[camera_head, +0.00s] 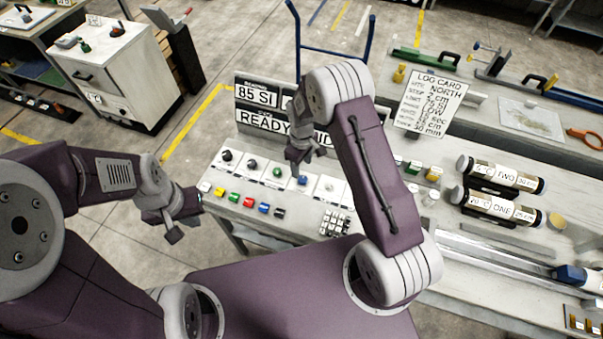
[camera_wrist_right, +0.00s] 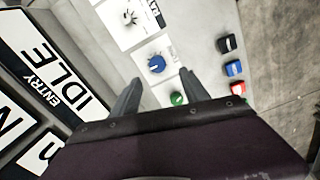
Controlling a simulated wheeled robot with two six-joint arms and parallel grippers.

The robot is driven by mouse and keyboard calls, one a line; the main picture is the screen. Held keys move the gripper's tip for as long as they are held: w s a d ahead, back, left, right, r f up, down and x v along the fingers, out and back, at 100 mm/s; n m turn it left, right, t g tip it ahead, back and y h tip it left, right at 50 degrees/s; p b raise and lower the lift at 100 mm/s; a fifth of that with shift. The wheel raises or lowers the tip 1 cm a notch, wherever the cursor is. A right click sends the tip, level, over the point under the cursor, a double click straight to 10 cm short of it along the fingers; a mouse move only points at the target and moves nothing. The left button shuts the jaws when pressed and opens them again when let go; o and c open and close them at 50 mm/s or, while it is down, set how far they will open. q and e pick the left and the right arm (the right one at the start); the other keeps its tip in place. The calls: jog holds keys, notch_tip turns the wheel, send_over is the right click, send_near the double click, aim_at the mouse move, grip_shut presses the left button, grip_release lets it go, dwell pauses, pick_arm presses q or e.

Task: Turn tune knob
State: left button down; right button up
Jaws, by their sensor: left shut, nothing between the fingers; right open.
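A row of knobs sits on white plates on the control panel (camera_head: 240,200). I see a black knob (camera_head: 227,155), a green knob (camera_head: 277,172) and a blue knob (camera_head: 302,180); I cannot read which is labelled tune. My right gripper (camera_head: 300,163) is open and empty above the panel, near the green and blue knobs. In the right wrist view the blue knob (camera_wrist_right: 156,64) shows just beyond and between the fingertips (camera_wrist_right: 160,79), apart from them. The green knob (camera_wrist_right: 178,98) is partly hidden by the gripper body. My left gripper (camera_head: 177,222) is shut and empty, left of the panel.
Coloured push buttons (camera_head: 249,202) and a keypad (camera_head: 335,223) lie in front of the knobs. Upright display boards (camera_head: 258,95) stand behind them. A log card (camera_head: 430,104) and labelled core tubes (camera_head: 500,174) are to the right.

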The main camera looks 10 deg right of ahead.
aim_at(303, 178)
jog(key=f, duration=0.2)
jog(key=f+p, duration=0.1)
jog(key=f, duration=0.2)
jog(key=f+p, duration=0.1)
jog(key=f, duration=0.2)
jog(key=shift+w+d, duration=0.25)
jog(key=shift+d, duration=0.1)
jog(key=shift+s+a+f, duration=0.1)
jog(key=shift+a+f, duration=0.05)
jog(key=shift+f, duration=0.15)
jog(key=c, duration=0.4)
grip_shut()
